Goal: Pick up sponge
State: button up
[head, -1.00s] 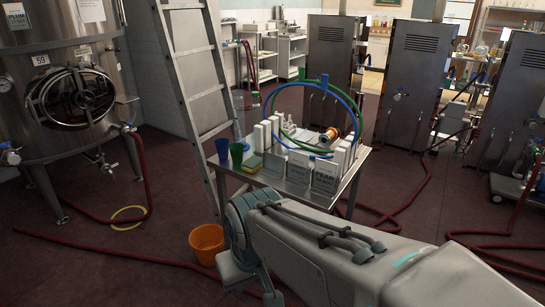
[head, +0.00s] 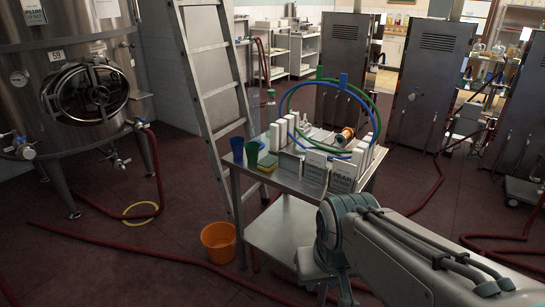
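A small yellow and green sponge (head: 268,163) lies near the front left part of the metal table top (head: 284,176). It sits just right of a green cup (head: 251,153) and a blue cup (head: 237,148). My arm reaches in from the lower right in the head view, and its visible links are in front of the table's right side. My gripper is out of sight, so its state and its distance from the sponge do not show.
White cards (head: 315,169), white bottles and blue and green hoops crowd the table's right and back. A metal ladder (head: 211,90) leans left of it. An orange bucket (head: 218,241) and red hoses lie on the floor. A steel tank (head: 75,80) stands left.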

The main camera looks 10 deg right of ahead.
aim_at(267, 164)
jog(key=u, duration=0.05)
jog(key=k, duration=0.3)
jog(key=u, duration=0.1)
jog(key=i, duration=0.9)
jog(key=u, duration=0.3)
